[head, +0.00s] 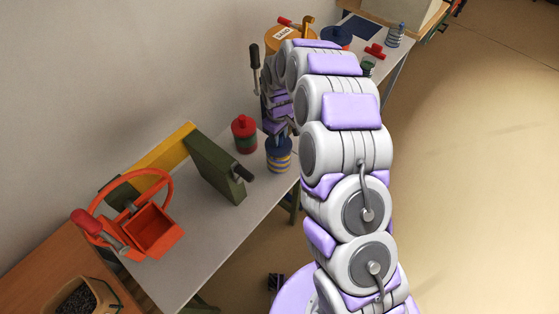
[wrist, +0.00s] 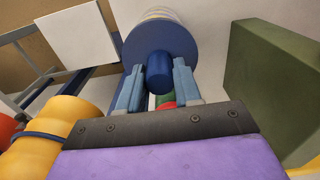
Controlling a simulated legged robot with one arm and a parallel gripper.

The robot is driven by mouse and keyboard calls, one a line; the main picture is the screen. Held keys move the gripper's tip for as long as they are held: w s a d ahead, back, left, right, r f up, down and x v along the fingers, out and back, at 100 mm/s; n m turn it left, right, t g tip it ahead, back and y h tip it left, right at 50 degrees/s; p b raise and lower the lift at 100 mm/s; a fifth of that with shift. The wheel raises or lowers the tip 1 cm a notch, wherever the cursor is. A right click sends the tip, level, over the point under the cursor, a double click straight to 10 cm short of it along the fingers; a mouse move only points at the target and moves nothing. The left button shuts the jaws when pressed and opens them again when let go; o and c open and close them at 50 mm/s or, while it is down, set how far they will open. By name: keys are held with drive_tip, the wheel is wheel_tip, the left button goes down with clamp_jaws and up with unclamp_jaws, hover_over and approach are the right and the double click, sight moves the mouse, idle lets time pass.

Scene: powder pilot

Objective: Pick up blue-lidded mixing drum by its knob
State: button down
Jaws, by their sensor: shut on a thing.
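The blue-lidded mixing drum (head: 278,155) is upright near the front edge of the grey table, with a blue lid and yellow and blue bands. In the wrist view the drum (wrist: 160,38) shows its round lid with a blue knob (wrist: 160,75) in the middle. My gripper (wrist: 160,78) has one finger on each side of the knob and is shut on it. In the head view my gripper (head: 277,130) is directly above the drum, partly hidden by my arm. I cannot tell whether the drum's base touches the table.
A red-lidded drum (head: 243,136) stands close on the left. A dark green slab (head: 215,168), a yellow bar (head: 165,148) and an orange machine with a handwheel (head: 150,230) are farther left. An orange-topped drum (head: 278,40) and a red T-shaped piece (head: 376,51) lie beyond.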

drive_tip(key=shift+r+p, duration=0.4)
drive_tip(key=shift+r, duration=1.3)
